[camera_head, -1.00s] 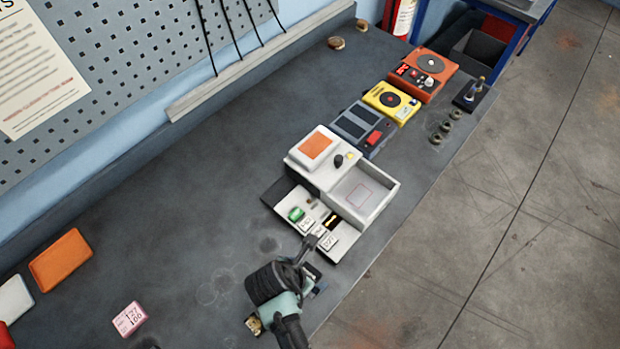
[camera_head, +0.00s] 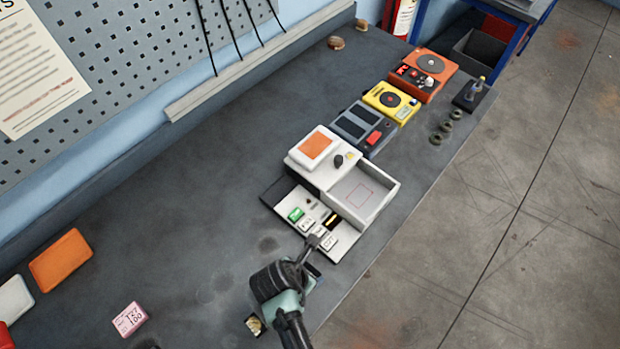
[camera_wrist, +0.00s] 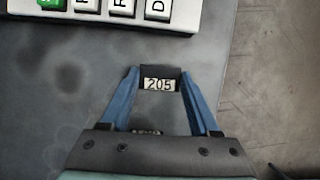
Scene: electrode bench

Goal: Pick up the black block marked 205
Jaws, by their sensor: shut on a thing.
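The black block marked 205 (camera_wrist: 160,72) sits between my gripper's blue fingertips in the wrist view, its pale label facing the camera. My gripper (camera_wrist: 160,84) is shut on it, one finger on each side. In the head view my gripper (camera_head: 312,276) is at the bench's front edge, just below the white device, and my wrist partly hides the fingers and block. Whether the block touches the bench is hard to tell.
The white device (camera_head: 384,207) with its key panel and open tray is close beyond my gripper. Grey, yellow (camera_head: 391,101) and orange (camera_head: 423,75) devices stand farther back. A pink label block (camera_head: 129,319) and orange box (camera_head: 61,260) lie left. The bench's left-middle is clear.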

